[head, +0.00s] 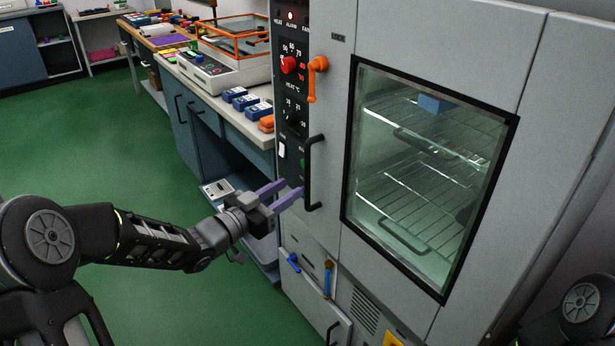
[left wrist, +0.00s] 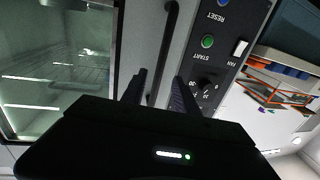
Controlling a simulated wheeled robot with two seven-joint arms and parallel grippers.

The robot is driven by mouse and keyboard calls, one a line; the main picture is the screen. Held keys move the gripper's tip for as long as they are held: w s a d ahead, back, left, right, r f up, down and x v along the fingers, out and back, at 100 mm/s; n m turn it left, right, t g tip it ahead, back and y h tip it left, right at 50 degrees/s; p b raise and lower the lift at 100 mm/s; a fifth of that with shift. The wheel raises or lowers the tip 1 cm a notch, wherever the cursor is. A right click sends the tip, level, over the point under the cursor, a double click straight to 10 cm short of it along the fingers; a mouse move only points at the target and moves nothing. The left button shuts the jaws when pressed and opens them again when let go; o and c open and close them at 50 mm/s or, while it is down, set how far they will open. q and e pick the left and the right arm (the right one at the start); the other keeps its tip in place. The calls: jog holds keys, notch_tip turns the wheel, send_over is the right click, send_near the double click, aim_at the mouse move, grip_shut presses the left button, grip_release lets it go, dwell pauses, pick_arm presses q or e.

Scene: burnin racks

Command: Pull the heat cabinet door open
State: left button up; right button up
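The heat cabinet door (head: 520,47) is grey with a black-framed window (head: 425,165) and appears shut. Its black vertical bar handle (head: 309,172) is on the door's left side; the handle also shows in the left wrist view (left wrist: 168,45). My left gripper (head: 286,192) is open, with its purple fingers pointing at the lower part of the handle from the left. In the left wrist view my left gripper (left wrist: 161,85) has a gap between its fingers, and the handle lies in line with that gap. I cannot tell whether the fingers touch it. The right gripper is not seen.
An orange lever (head: 316,78) is above the handle. The control panel (head: 292,100) with a red knob is left of the door. A bench (head: 225,115) with blue boxes stands left of the cabinet. The green floor (head: 95,150) is clear at the left.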

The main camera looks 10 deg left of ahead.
aim_at(306, 178)
pick_arm(q)
jog(key=x, duration=0.7)
jog(key=shift+w+d, duration=0.2)
jog(key=shift+w, duration=0.1)
grip_shut()
dwell(1.2)
